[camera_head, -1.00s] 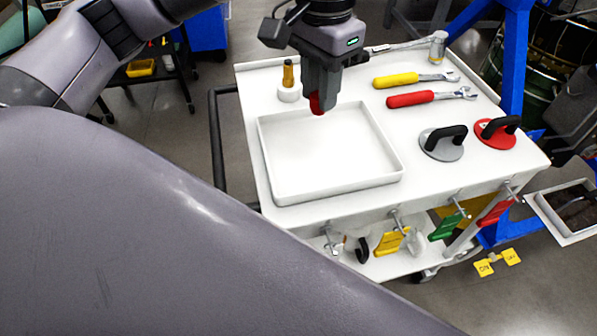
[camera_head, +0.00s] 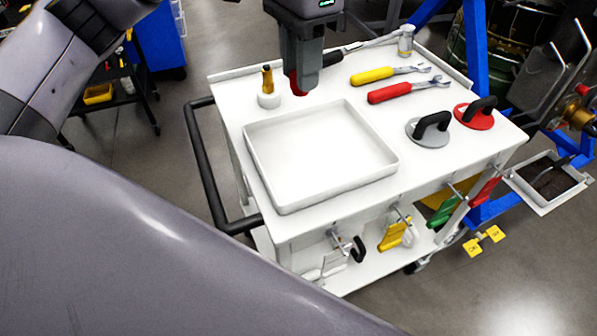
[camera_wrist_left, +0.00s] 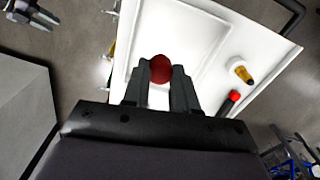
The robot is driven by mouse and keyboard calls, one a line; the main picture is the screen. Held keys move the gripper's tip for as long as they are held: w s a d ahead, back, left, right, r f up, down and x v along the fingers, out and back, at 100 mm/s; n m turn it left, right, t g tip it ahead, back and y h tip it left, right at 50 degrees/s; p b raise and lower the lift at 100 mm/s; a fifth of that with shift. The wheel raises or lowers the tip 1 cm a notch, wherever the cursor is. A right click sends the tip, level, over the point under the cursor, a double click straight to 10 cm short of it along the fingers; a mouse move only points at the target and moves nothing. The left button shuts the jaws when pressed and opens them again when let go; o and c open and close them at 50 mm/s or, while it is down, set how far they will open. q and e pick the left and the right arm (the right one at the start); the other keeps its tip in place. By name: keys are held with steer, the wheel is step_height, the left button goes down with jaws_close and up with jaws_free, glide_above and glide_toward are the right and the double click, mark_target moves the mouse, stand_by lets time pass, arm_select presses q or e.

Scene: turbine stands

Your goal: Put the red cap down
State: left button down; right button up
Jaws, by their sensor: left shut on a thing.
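The red cap (camera_head: 297,86) is between the fingers of my left gripper (camera_head: 301,78), which is shut on it. In the head view the cap shows just beyond the far rim of the white tray (camera_head: 390,173), near the small bottle; its exact height is hard to tell. In the left wrist view the round red cap (camera_wrist_left: 161,69) sits between the two dark fingertips (camera_wrist_left: 161,80), with the tray (camera_wrist_left: 205,45) behind it. A grey gripper-like shape (camera_wrist_left: 32,14) at the top left of the wrist view is probably my right gripper; its jaws are unclear.
The tray looks empty on the white cart (camera_head: 228,100). A white-based amber bottle (camera_head: 268,90) stands behind its left side. Yellow (camera_head: 372,75) and red (camera_head: 390,93) handled wrenches and grey (camera_head: 430,130) and red (camera_head: 475,113) suction lifters lie to the right.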

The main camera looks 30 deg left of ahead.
arm_select(q)
step_height(320, 180, down, 19)
steer(key=b, duration=0.4)
steer(key=shift+r+b, duration=0.15)
steer(key=shift+b, duration=0.2)
steer(key=shift+f, duration=0.2)
arm_select(e)
steer(key=f, duration=0.2)
steer(key=a+f, duration=0.1)
steer(key=shift+w, duration=0.4)
steer(key=shift+r, duration=0.1)
arm_select(q)
steer(key=c, duration=0.9)
jaws_free()
steer(key=shift+f, duration=0.15)
arm_select(e)
steer(key=shift+f, duration=0.2)
